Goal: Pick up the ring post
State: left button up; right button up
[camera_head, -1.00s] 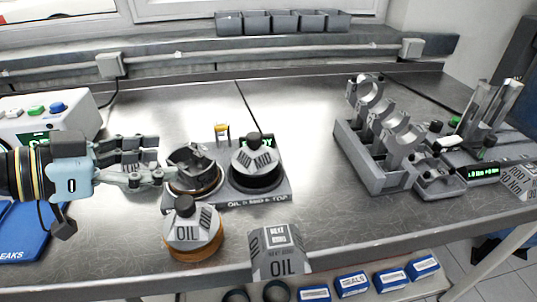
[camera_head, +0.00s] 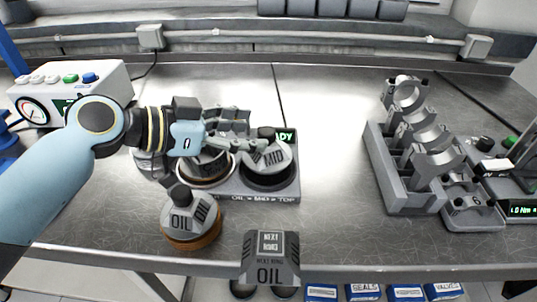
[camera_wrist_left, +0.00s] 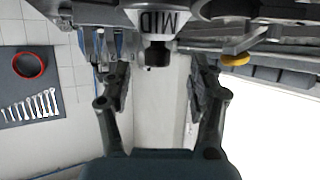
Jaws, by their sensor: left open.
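A ring post marked MID (camera_head: 268,158), grey with a black knob and dark base, stands on the right side of a grey dock (camera_head: 262,196). My left gripper (camera_head: 254,141) reaches in from the left at the height of its knob, jaws open. In the left wrist view the MID post (camera_wrist_left: 157,20) appears upside down, its knob between the spread fingers (camera_wrist_left: 160,70); I cannot tell whether they touch it. Another post (camera_head: 205,168) on the dock's left is partly hidden under my gripper. A post marked OIL (camera_head: 190,217) stands in front. My right gripper is not in view.
Bare bench (camera_head: 330,140) lies between dock and rack.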

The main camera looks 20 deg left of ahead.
aim_at(259, 133)
pick_arm(q)
jog(key=p+x, duration=0.1)
jog(key=x, duration=0.3)
jog(key=shift+w+d, duration=0.2)
jog(key=shift+d, duration=0.15)
jog(key=shift+a, duration=0.1)
jog(key=shift+s, duration=0.1)
jog(key=shift+c, duration=0.2)
grip_shut()
